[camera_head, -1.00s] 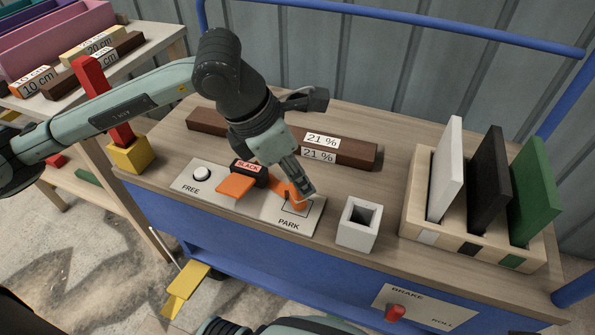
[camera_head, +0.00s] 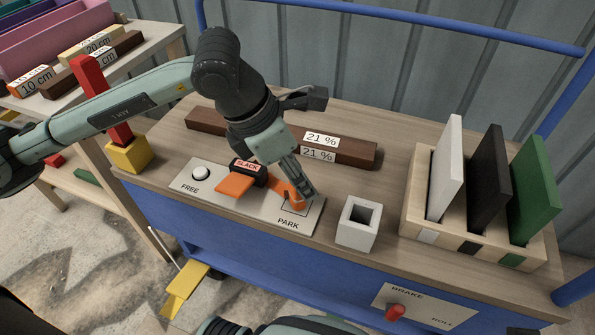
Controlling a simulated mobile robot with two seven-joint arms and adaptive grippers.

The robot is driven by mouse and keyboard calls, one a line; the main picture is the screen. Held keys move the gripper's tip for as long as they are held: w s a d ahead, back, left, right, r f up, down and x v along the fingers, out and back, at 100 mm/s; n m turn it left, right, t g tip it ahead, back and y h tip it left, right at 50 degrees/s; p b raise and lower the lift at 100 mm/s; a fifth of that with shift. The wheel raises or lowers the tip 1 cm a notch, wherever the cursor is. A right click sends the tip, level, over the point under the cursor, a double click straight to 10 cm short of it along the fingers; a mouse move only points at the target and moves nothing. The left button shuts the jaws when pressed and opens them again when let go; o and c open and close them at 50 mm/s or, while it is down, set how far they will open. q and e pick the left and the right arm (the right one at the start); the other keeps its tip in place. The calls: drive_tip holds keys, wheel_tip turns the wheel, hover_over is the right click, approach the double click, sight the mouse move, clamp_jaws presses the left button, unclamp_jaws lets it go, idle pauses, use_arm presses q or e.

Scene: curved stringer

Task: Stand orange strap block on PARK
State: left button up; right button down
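The orange strap block (camera_head: 297,198) is at the PARK end of the pale plate (camera_head: 261,215), at the outlined square above the word PARK. My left gripper (camera_head: 303,190) is right at the block, its fingers reaching down around the block's top. The fingers hide part of the block, and I cannot tell whether they grip it or only surround it. An orange strap piece (camera_head: 234,185) comes out of the black SLACK housing (camera_head: 248,172). A white knob (camera_head: 201,174) sits at the FREE end.
A hollow white square holder (camera_head: 358,224) stands just right of the plate. A wooden rack (camera_head: 470,250) with white, black and green boards stands further right. Brown bars (camera_head: 345,152) labelled 21 % lie behind. A red post in a yellow block (camera_head: 129,154) stands left.

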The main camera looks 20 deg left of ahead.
use_arm(q)
drive_tip(key=v, duration=1.2)
drive_tip(key=shift+p, duration=0.45)
use_arm(e)
drive_tip(key=shift+s+x, duration=0.25)
drive_tip(key=shift+x, duration=0.95)
use_arm(q)
drive_tip(key=shift+w+r, duration=0.1)
drive_tip(key=shift+r, duration=0.05)
use_arm(e)
drive_tip(key=shift+f, duration=0.1)
drive_tip(key=shift+s, duration=0.1)
